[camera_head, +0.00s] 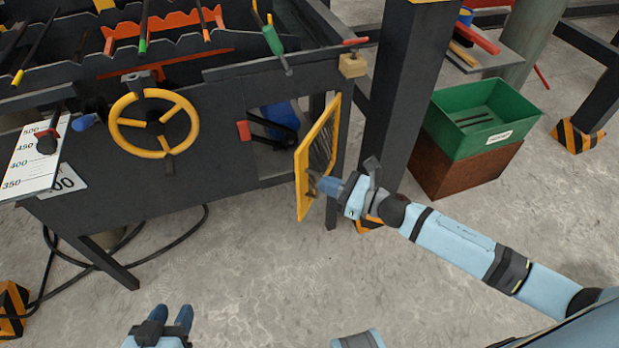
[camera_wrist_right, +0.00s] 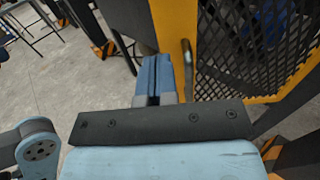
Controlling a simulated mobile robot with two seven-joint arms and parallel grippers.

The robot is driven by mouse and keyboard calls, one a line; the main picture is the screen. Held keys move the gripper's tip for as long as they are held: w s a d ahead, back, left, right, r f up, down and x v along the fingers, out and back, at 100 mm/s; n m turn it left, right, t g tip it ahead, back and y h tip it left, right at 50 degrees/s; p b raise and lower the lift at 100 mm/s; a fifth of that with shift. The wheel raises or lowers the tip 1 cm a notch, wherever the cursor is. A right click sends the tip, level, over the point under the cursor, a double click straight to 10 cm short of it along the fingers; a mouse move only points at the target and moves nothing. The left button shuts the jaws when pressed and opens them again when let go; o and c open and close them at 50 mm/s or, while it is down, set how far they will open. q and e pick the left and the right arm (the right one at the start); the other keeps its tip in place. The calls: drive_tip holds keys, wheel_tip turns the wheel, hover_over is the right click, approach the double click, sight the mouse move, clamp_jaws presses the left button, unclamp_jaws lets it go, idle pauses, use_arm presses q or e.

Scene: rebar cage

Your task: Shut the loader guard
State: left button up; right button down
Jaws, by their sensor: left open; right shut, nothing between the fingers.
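The loader guard (camera_head: 303,180), a yellow-framed dark mesh door, stands open, swung out from the opening (camera_head: 268,150) in the dark machine front. In the right wrist view its yellow frame (camera_wrist_right: 172,25) and black mesh fill the upper right, with a thin upright handle bar (camera_wrist_right: 188,68) on it. My right gripper (camera_head: 326,186) is shut and empty beside the guard's lower part; its blue fingers (camera_wrist_right: 158,72) are close to the frame and handle. I cannot tell whether they touch. My left gripper (camera_head: 171,318) is open and empty, low over the floor, away from the guard.
A red block (camera_head: 243,131) sits at the opening's left edge; a blue object (camera_head: 284,116) shows inside. A dark post (camera_head: 397,90) stands just right of the guard. A green crate (camera_head: 462,132) rests on a brown box further right. A yellow handwheel (camera_head: 182,103) is left.

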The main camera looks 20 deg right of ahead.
sight(300, 175)
drive_tip(key=x, duration=0.5)
use_arm(q)
drive_tip(key=shift+d, duration=0.1)
use_arm(e)
drive_tip(key=shift+a, duration=0.1)
drive_tip(key=shift+w+a, duration=0.3)
drive_tip(key=shift+a, duration=0.1)
use_arm(q)
drive_tip(key=w+d+r+t+h+b, duration=0.2)
drive_tip(key=d+r+t+h+b, duration=0.2)
drive_tip(key=r, duration=0.6)
drive_tip(key=shift+d+t+b, duration=0.3)
drive_tip(key=shift+t+b, duration=0.3)
drive_tip(key=shift+b, duration=0.35)
use_arm(e)
drive_tip(key=w+a+m+t+h, duration=0.2)
drive_tip(key=w+a+m+h, duration=0.1)
drive_tip(key=w, duration=0.5)
drive_tip(key=w+a+m+t+h, duration=0.3)
drive_tip(key=w+a+m+h, duration=0.1)
drive_tip(key=w+h, duration=0.3)
drive_tip(key=shift+w+a+r+m, duration=0.3)
drive_tip(key=shift+w+a, duration=0.4)
drive_tip(key=shift+w, duration=0.15)
